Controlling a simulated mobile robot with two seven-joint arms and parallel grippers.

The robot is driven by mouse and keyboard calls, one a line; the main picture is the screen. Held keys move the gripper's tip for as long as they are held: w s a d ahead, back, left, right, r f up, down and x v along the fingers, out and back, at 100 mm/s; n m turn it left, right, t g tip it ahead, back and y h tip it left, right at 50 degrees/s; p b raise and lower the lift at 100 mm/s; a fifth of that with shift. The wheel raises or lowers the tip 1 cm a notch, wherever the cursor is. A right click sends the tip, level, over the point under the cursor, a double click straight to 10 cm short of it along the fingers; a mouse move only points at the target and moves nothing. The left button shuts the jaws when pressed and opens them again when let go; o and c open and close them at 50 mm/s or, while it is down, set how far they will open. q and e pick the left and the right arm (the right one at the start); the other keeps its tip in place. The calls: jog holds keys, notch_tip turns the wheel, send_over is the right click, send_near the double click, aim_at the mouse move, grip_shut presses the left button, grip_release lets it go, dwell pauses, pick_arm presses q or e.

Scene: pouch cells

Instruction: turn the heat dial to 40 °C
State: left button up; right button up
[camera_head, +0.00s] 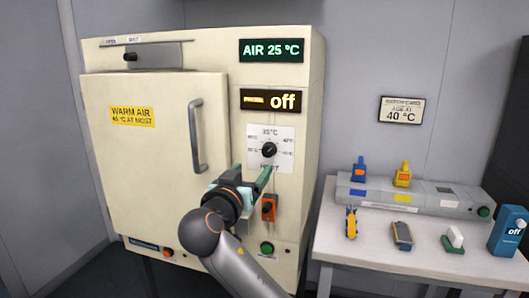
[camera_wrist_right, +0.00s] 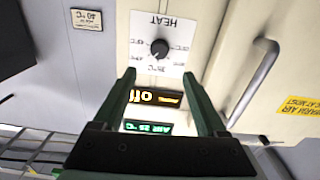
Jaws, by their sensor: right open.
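The heat dial (camera_head: 269,149) is a round black knob on a white scale plate on the cabinet's right front. 35 °C is printed at the top of the scale; its pointer is too small to read surely. In the right wrist view the dial (camera_wrist_right: 159,48) appears upside down, just beyond and between the fingertips. My right gripper (camera_head: 252,173) is open and empty, in front of and a little below the dial, apart from it. Its two green fingers also show in the wrist view (camera_wrist_right: 159,77). My left gripper is not in view.
The cabinet (camera_head: 313,110) has an "AIR 25 °C" display (camera_head: 272,50), an "off" display (camera_head: 271,101), a door handle (camera_head: 195,136) and an orange switch (camera_head: 269,208) below the dial. A card (camera_head: 401,110) reads 40 °C. A table (camera_head: 350,250) with small items stands right.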

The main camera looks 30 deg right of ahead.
aim_at(267, 152)
jog(key=x, duration=1)
jog(key=shift+w+d+p, duration=0.1)
jog(key=shift+d+p, duration=0.15)
jog(key=shift+p, duration=0.1)
grip_shut()
